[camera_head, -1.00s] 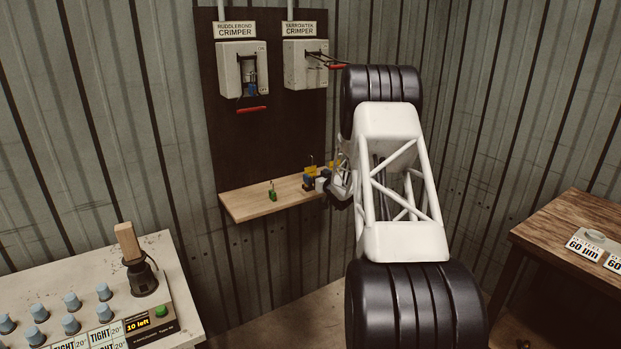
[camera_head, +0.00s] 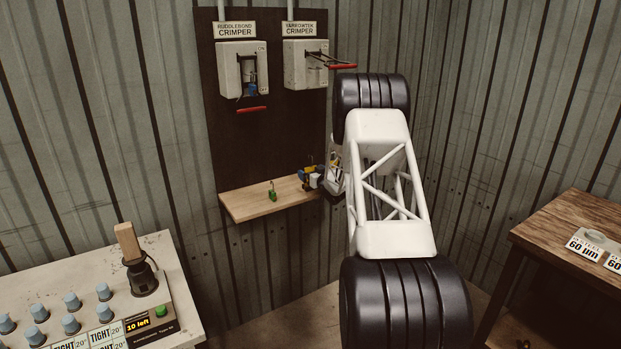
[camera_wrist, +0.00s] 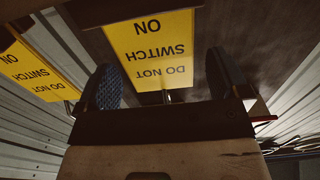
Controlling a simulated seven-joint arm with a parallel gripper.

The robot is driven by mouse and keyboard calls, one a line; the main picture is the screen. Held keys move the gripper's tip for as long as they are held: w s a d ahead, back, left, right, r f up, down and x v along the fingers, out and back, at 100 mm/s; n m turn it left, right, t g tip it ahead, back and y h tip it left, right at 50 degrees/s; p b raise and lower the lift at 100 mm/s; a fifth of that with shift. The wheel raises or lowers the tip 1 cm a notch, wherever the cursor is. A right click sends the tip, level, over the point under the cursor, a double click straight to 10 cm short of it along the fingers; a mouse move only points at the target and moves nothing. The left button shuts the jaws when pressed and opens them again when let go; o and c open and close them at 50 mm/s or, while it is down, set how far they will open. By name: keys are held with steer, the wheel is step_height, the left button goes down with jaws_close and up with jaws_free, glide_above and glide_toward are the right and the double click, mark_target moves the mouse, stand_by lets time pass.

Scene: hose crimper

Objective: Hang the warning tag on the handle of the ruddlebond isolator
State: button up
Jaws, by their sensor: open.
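A yellow warning tag (camera_wrist: 155,48) reading "DO NOT SWITCH ON" is upside down in the wrist view, between the two fingers of my gripper (camera_wrist: 163,80). The fingers are apart, one on each side of it. A second yellow tag (camera_wrist: 32,68) is to the left, outside the fingers. In the head view my gripper (camera_head: 326,180) is at the shelf's right end, partly hidden by my arm. The ruddlebond isolator (camera_head: 229,77) is the left grey box on the dark board. Its handle hangs down with a red grip (camera_head: 252,109).
The yarrowten isolator (camera_head: 297,65) is on the right, its red-gripped handle (camera_head: 342,66) sticking out. The wooden shelf (camera_head: 245,208) holds a green padlock-like item (camera_head: 272,194) and small items near my gripper. A bench (camera_head: 185,285) is front left, a wooden table (camera_head: 570,217) right.

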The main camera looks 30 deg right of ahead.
steer(key=shift+w+f, duration=0.1)
steer(key=shift+w, duration=0.35)
stand_by(0.3)
steer(key=c, duration=1)
steer(key=shift+r, duration=1.8)
steer(key=s+a, duration=0.3)
steer(key=s, duration=0.4)
steer(key=s+a+r, duration=0.1)
steer(key=s+a, duration=0.3)
steer(key=s, duration=0.3)
steer(key=shift+s+r, duration=0.2)
steer(key=shift+r, duration=0.05)
